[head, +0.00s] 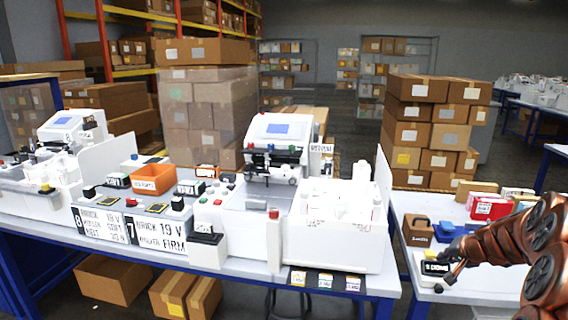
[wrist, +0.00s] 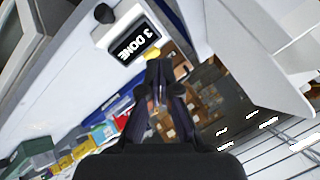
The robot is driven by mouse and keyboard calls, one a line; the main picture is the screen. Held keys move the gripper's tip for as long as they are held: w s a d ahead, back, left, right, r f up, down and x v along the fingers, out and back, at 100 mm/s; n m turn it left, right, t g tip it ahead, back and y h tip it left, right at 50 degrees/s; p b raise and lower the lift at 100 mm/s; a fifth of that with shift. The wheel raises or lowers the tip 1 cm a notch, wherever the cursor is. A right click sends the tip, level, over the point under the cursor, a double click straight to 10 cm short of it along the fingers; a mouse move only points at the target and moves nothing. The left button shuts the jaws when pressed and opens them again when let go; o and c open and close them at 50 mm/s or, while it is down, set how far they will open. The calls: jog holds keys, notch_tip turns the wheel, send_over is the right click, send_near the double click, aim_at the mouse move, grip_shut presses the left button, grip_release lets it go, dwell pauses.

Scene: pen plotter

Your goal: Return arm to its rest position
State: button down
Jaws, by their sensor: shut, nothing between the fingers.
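My copper-coloured arm (head: 510,238) reaches in from the right edge of the head view, over the right-hand table. My dark gripper (head: 452,270) is low beside a small display panel (head: 436,268) that reads DONE. In the wrist view my gripper (wrist: 157,68) is shut and empty, its fingers pointing away from the camera. The display (wrist: 134,43) shows tilted just above and left of the fingertips and reads "3 DONE". I cannot tell whether the fingers touch its housing.
A white plotter-like machine (head: 275,140) stands on the left table beside an orange bin (head: 154,179). A brown box (head: 417,230) and a red box (head: 490,207) sit on the right table (head: 400,276) near my arm. Stacked cartons (head: 430,125) stand behind. A gap separates the tables.

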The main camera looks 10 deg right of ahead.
jog(key=s+a+r+n+g+y, duration=0.1)
jog(key=a+r+n, duration=0.1)
jog(key=a, duration=0.7)
jog(key=s+a+r+n+g+y, duration=0.1)
jog(key=a+r+y, duration=0.1)
jog(key=a, duration=0.6)
jog(key=s+a+r+n+g+p, duration=0.1)
jog(key=s+a+n+g+p, duration=0.2)
jog(key=s+a, duration=0.9)
jog(key=s+a+n+g+h, duration=0.1)
jog(key=s+a+n+g, duration=0.1)
jog(key=s, duration=1)
jog(key=s+a+n+g+h, duration=0.1)
jog(key=s+a, duration=0.4)
jog(key=s, duration=0.8)
jog(key=n+g, duration=0.1)
jog(key=g, duration=0.1)
jog(key=shift+a+g, duration=0.2)
jog(key=shift+g, duration=0.1)
